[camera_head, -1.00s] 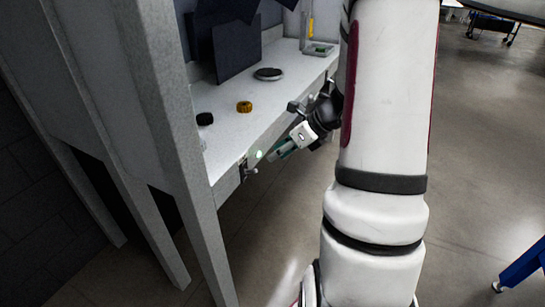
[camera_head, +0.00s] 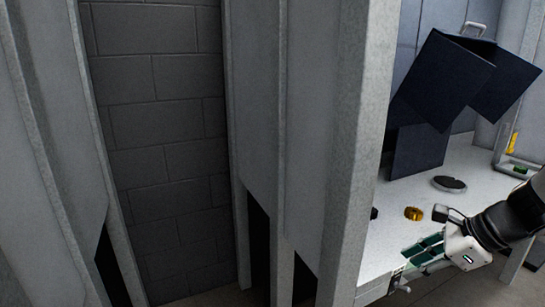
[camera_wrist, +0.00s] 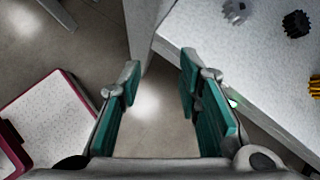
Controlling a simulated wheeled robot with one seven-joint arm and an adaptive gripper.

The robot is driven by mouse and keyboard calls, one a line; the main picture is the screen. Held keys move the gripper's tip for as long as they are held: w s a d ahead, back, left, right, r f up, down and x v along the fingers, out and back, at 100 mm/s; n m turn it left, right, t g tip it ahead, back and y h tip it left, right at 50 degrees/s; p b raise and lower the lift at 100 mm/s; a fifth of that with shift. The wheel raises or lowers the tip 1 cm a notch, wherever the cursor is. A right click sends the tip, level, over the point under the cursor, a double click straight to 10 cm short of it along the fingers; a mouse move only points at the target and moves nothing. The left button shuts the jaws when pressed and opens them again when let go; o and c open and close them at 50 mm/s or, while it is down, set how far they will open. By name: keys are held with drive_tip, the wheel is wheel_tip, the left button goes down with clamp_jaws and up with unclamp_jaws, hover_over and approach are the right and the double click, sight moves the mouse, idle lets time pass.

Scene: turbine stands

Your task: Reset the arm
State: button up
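My gripper (camera_head: 425,252) is at the lower right of the head view, beside the front edge of the workbench (camera_head: 385,235). In the wrist view my gripper (camera_wrist: 158,85) has its two teal-padded fingers well apart, with only the floor visible between them. It holds nothing. The bench surface (camera_wrist: 215,50) lies to the right of the fingers in the wrist view. My arm comes in from the right edge of the head view, and most of it is out of frame.
On the bench are a gold gear (camera_head: 414,213), a black gear (camera_wrist: 296,24), a grey gear (camera_wrist: 235,11) and a dark-topped disc (camera_head: 449,184). Dark blue panels (camera_head: 450,75) stand behind. A grey post (camera_head: 360,140) rises at the bench's left end. Floor is clear below the gripper.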

drive_tip(key=s+a+r+n+h+p, duration=0.2)
drive_tip(key=s+a+r+n+p, duration=0.1)
drive_tip(key=s+a+r+n, duration=0.4)
drive_tip(key=s+a+r+n+g+h+p, duration=0.1)
drive_tip(key=s+a+r+n+h+p, duration=0.1)
drive_tip(key=s+a+r+n, duration=0.5)
drive_tip(key=s+r+n+p, duration=0.1)
drive_tip(key=s+r+n, duration=0.1)
drive_tip(key=s+n, duration=0.4)
drive_tip(key=shift+s+n+h, duration=0.4)
drive_tip(key=shift+n, duration=2)
